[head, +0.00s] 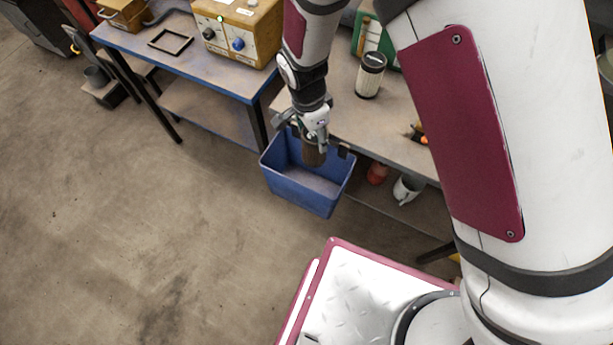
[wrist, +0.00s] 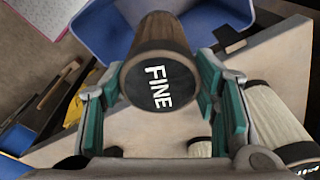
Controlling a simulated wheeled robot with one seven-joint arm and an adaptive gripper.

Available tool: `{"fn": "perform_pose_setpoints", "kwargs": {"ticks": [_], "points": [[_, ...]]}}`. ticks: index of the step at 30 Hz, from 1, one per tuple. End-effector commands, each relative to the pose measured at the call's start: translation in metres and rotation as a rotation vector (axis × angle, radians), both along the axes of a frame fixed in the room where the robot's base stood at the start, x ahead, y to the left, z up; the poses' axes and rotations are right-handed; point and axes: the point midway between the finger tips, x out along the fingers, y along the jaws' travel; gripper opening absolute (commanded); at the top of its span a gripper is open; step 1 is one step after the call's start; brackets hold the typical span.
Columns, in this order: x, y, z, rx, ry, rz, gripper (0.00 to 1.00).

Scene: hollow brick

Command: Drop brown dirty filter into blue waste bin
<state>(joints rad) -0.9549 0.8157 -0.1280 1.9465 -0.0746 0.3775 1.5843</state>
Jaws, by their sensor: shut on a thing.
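The brown dirty filter (wrist: 160,73) is a cylinder with a black end cap marked "FINE". My gripper (wrist: 160,92) is shut on it, with the teal finger pads on either side of the filter. In the head view the brown filter (head: 313,153) hangs below my gripper (head: 316,138), over the opening of the blue waste bin (head: 310,195). The bin hangs at the table's front edge and looks empty where its floor shows. In the wrist view the blue bin (wrist: 95,32) lies behind the filter, which hides part of it.
A pale filter with a black cap (head: 370,75) stands on the table (head: 335,115) right of my arm. A wooden-cased box with knobs (head: 238,30) and a black frame (head: 170,41) sit on the left table. A white container (head: 407,188) is below the table. Floor at left is clear.

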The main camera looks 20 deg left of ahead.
Motion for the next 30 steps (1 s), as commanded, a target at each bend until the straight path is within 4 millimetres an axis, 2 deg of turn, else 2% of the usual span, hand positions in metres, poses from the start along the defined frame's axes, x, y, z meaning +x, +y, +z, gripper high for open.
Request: {"fn": "perform_pose_setpoints", "kwargs": {"ticks": [1,3,4,13,17,20,30], "points": [[0.0,0.0,0.001,0.001,-0.001,0.0,0.59],[0.0,0.0,0.001,0.001,-0.001,0.0,0.75],[0.0,0.0,0.001,0.001,-0.001,0.0,0.78],[0.0,0.0,0.001,0.0,0.0,0.0,0.78],[0.0,0.001,0.009,0.002,-0.001,0.0,0.78],[-0.001,0.002,0.023,0.003,-0.003,0.0,0.78],[-0.008,0.007,0.09,0.002,-0.002,0.0,0.78]]}}
